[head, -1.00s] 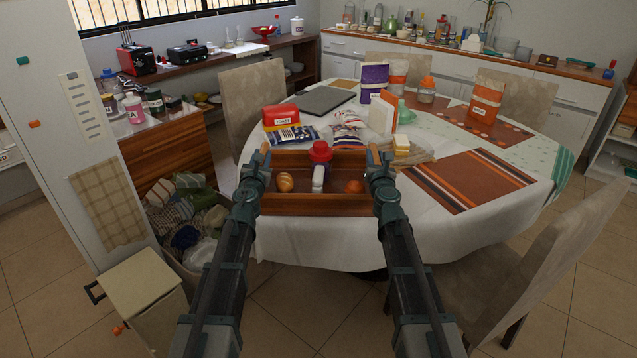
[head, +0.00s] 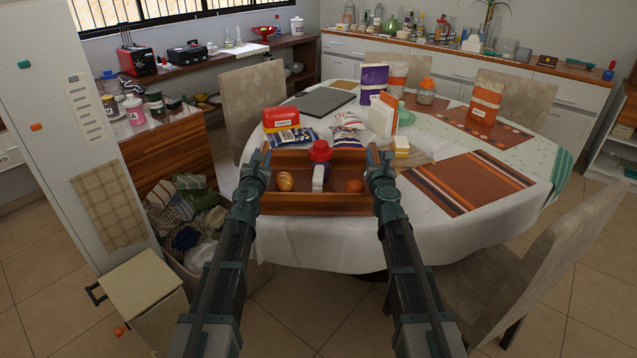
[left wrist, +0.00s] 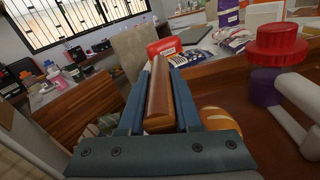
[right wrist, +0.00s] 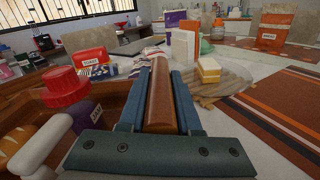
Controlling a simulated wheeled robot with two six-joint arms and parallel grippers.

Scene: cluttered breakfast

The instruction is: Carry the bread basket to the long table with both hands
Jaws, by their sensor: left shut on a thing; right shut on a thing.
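The basket's underside is hidden.
A chair (head: 540,250) stands at right. A laundry bin (head: 185,265) and a small cabinet (head: 143,285) are at left. A long counter (head: 470,55) runs along the back wall.

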